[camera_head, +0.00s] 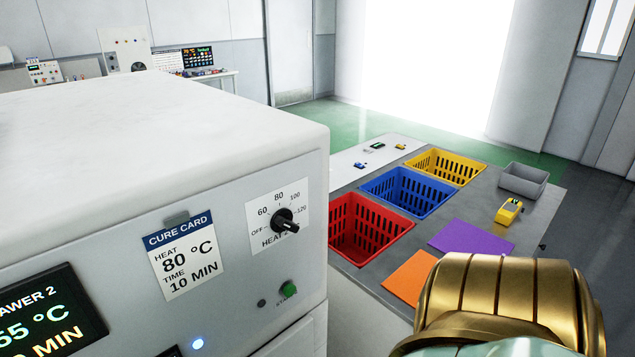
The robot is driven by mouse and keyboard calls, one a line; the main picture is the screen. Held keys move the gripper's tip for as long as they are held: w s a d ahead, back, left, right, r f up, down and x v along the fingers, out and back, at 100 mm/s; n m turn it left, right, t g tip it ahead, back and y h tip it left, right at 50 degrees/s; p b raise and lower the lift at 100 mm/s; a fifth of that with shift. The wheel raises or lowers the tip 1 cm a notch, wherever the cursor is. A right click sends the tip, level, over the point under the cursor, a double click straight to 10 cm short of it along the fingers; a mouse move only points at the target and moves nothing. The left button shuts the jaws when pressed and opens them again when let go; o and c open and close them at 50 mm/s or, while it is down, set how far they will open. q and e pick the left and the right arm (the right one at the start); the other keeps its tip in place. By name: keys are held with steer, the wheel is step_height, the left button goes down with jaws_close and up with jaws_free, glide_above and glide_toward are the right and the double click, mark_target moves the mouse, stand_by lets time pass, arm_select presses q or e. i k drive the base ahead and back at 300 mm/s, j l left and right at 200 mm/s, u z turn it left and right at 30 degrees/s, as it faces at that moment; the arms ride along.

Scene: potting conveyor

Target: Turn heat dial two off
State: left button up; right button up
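The heat dial (284,221) is a black knob on a white scale plate, on the front of a large white cabinet (150,130). The scale reads OFF, 60, 80, 100 and 120. The label under it starts with "HEAT"; its number is partly hidden by the knob. The knob's bar sticks out toward the lower right; I cannot tell exactly which mark it points to. Neither of my grippers is in view. A gold and pale green part of my own arm fills the lower right corner, apart from the dial.
Left of the dial hangs a cure card (184,255) reading 80 °C, 10 min. A display (50,310) reads "AWER 2", 55 °C. A green button (288,289) sits below the dial. Red (366,228), blue (406,192) and yellow (446,165) baskets stand on a grey table beyond.

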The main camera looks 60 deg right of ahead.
mark_target(280, 221)
steer(key=k+l+z, duration=0.1)
steer(key=z, duration=1.4)
